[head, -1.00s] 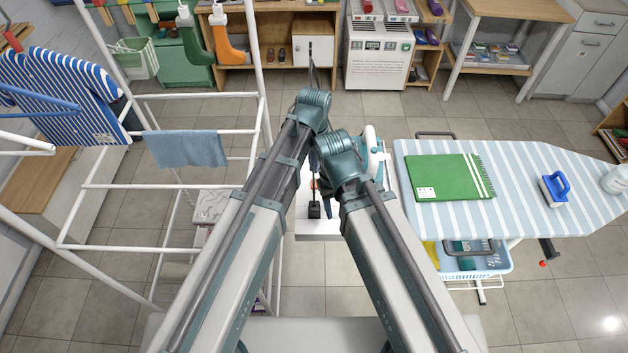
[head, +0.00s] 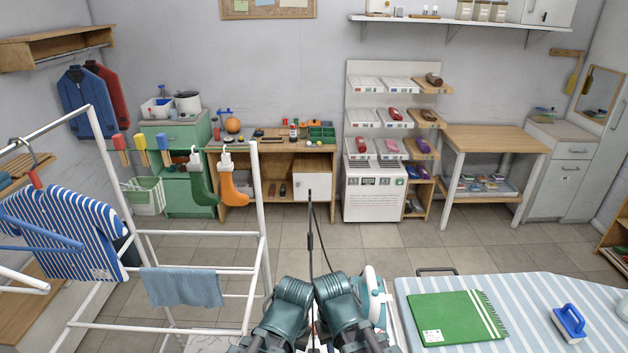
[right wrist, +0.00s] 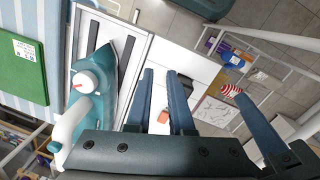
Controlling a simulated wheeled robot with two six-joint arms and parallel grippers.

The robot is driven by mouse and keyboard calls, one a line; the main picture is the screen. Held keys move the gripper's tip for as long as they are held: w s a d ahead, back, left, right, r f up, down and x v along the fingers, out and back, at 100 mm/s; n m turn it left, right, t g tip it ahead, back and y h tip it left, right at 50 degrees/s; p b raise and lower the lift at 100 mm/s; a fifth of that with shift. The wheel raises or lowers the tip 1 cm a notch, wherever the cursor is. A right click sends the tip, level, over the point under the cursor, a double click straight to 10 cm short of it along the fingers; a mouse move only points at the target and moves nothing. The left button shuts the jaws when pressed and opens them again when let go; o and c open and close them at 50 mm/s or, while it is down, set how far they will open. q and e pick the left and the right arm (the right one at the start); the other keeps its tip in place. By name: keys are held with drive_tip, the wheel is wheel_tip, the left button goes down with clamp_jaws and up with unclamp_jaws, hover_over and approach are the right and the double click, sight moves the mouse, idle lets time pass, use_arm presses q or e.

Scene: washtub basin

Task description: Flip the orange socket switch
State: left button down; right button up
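A small orange piece (right wrist: 163,117), which looks like the socket switch, shows between two blue-teal fingers in the right wrist view, over a white surface. Its on or off position is too small to tell. My right gripper (right wrist: 161,76) is open, its fingers apart with nothing visibly held. Another blue-teal finger-like part (right wrist: 255,125) stands to the right; I cannot tell whether it belongs to my left gripper. In the head view both arms end side by side at the bottom middle and hide the switch and the fingertips.
A teal and white iron (right wrist: 90,95) stands close on the left in the right wrist view. The striped ironing board (head: 530,290) with a green folded cloth (head: 455,317) is at right. A white drying rack (head: 190,236) stands at left.

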drive_tip(key=w+a+r+m+p, duration=0.1)
drive_tip(key=w+r+p, duration=0.1)
drive_tip(key=w, duration=0.2)
drive_tip(key=w+a+r+m+p, duration=0.1)
drive_tip(key=w+a+r+p, duration=0.1)
drive_tip(key=w, duration=0.3)
drive_tip(key=w+a+r+m+y+p, duration=0.1)
drive_tip(key=w+a+r, duration=0.1)
drive_tip(key=w, duration=0.2)
drive_tip(key=shift+w+a+r+p, duration=0.15)
drive_tip(key=shift+w+r+p, duration=0.1)
drive_tip(key=shift+w+p, duration=0.15)
clamp_jaws()
drive_tip(key=shift+w+a, duration=0.1)
drive_tip(key=shift+w, duration=0.15)
drive_tip(key=shift+f, duration=0.1)
wheel_tip(320, 180, down, 14)
drive_tip(key=b, duration=1.4)
drive_tip(key=shift+s, duration=0.1)
